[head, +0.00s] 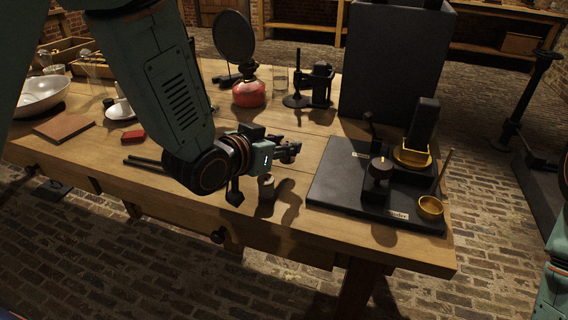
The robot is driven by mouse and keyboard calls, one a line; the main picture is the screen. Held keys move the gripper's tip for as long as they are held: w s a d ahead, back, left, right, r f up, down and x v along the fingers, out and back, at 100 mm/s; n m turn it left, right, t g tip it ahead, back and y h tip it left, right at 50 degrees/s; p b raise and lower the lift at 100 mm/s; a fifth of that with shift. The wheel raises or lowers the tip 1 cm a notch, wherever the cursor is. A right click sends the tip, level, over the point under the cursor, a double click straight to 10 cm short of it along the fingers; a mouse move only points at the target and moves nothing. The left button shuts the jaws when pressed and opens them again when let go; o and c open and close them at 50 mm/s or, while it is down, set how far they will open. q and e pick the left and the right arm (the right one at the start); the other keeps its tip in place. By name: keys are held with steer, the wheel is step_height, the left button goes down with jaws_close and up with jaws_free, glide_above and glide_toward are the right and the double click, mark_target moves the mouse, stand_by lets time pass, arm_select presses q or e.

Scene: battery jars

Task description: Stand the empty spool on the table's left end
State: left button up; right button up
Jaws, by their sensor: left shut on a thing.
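My left gripper (291,149) reaches in from the left above the table's front middle, pointing right. It is shut on a small dark thing between its fingers, likely the empty spool, whose shape the fingers mostly hide. A small cylinder with a pale top (266,184) stands just below the gripper, near the front edge. The wooden table (200,212) runs across the view. Its left end holds a brown square board (64,128) and a grey bowl (40,94). My right gripper is out of view; only part of my right arm shows at the lower right.
A black base (335,185) with a knobbed post (380,168) and yellow cups (430,207) fills the right end. A tall dark panel (397,65), a red burner (250,93) and a round mirror (234,37) stand behind. A red block (133,137) lies at left.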

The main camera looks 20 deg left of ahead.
mark_target(284, 159)
arm_select(q)
steer(key=shift+s+f, duration=0.15)
steer(key=shift+f, duration=0.15)
step_height(284, 159, down, 2)
steer(key=shift+s+d+f+b, duration=0.1)
steer(key=shift+d+f+b, duration=0.1)
steer(key=shift+b, duration=0.45)
steer(key=shift+w+f, duration=0.2)
steer(key=shift+f, duration=0.1)
steer(key=shift+w+a, duration=0.1)
steer(key=shift+s, duration=0.25)
steer(key=o, duration=0.5)
steer(key=shift+f, duration=0.1)
steer(key=shift+c, duration=0.2)
steer(key=o, duration=0.3)
steer(key=shift+w+f, duration=0.1)
steer(key=shift+w, duration=0.1)
steer(key=shift+o, duration=0.7)
steer(key=shift+s, duration=0.15)
steer(key=shift+r, duration=0.2)
